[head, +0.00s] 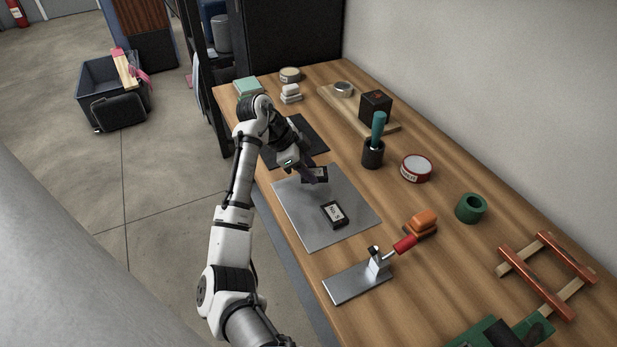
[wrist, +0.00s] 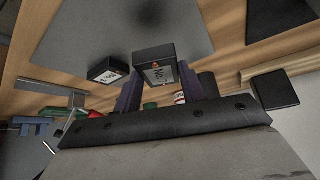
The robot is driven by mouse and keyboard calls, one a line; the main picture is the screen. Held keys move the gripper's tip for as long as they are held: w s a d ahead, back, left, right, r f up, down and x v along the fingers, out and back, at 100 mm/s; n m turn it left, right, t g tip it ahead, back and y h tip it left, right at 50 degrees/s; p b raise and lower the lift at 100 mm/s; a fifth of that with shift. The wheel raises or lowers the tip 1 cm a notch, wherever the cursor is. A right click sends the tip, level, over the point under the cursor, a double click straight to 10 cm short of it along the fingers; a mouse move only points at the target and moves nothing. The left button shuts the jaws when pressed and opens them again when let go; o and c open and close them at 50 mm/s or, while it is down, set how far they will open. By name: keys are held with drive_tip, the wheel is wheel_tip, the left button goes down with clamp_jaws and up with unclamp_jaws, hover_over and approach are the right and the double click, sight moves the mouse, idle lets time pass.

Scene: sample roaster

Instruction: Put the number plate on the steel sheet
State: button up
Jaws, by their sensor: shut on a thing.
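My gripper (head: 309,174) is over the far part of the grey steel sheet (head: 300,222), shut on a small black number plate (head: 318,173). In the wrist view the held number plate (wrist: 155,72) sits between my two dark fingers, its white label partly visible. I cannot tell if it touches the sheet. A second black plate with a white label (head: 334,213) lies on the sheet's nearer right part; it also shows in the wrist view (wrist: 107,70), to the left of the held one. The sheet fills the wrist view's upper middle (wrist: 100,30).
A dark mat (head: 311,135) lies beyond the sheet. A toggle clamp with a red handle (head: 376,265) stands nearer, on a metal base. A dark cup with a teal-handled tool (head: 373,153) and a red-rimmed tin (head: 416,168) stand to the right. Bare wood lies between.

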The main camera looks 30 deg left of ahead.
drive_tip(key=shift+f, duration=1.8)
drive_tip(key=shift+f, duration=0.15)
drive_tip(key=o, duration=1.2)
drive_tip(key=b+v, duration=0.1)
drive_tip(key=v, duration=1.1)
drive_tip(key=shift+a, duration=0.1)
